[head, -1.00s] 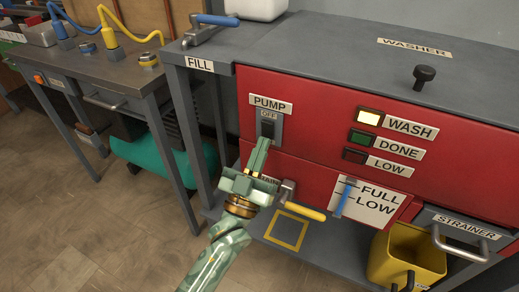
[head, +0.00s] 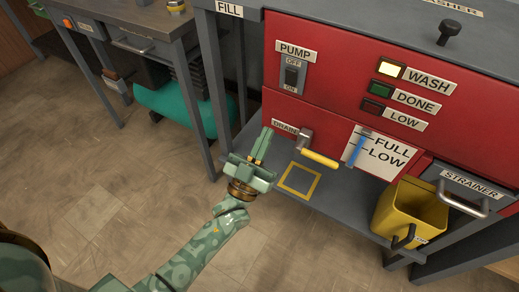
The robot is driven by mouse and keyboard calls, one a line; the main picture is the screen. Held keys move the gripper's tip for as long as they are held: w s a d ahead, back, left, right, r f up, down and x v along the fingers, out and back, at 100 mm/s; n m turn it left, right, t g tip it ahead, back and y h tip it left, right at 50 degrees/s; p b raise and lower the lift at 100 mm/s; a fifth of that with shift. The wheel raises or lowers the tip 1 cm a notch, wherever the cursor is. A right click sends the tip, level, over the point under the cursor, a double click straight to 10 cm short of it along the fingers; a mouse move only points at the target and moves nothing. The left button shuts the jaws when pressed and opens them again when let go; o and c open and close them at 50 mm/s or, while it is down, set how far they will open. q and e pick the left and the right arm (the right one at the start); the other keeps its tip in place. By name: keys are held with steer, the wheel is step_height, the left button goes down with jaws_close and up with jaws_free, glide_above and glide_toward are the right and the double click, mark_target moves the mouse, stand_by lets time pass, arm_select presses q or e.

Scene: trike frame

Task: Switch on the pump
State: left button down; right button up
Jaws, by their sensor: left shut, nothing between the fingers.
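The pump switch (head: 291,77) is a small black switch on a grey plate on the red washer front, below the PUMP label (head: 295,51). OFF is printed above it and ON below it. I cannot tell surely which way it is tipped. My left gripper (head: 266,133) is shut and empty. It is below the switch and apart from it in the picture, left of the drain lever. My right gripper is not in view.
The drain lever (head: 320,157) has a yellow handle. The WASH lamp (head: 391,70) is lit; DONE (head: 383,91) and LOW (head: 374,106) look dark. A yellow bucket (head: 408,212) stands at the lower right. The floor at left is open.

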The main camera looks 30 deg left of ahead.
arm_select(q)
steer(key=shift+s+a+f, duration=0.1)
steer(key=shift+s+f, duration=0.75)
steer(key=shift+f, duration=0.25)
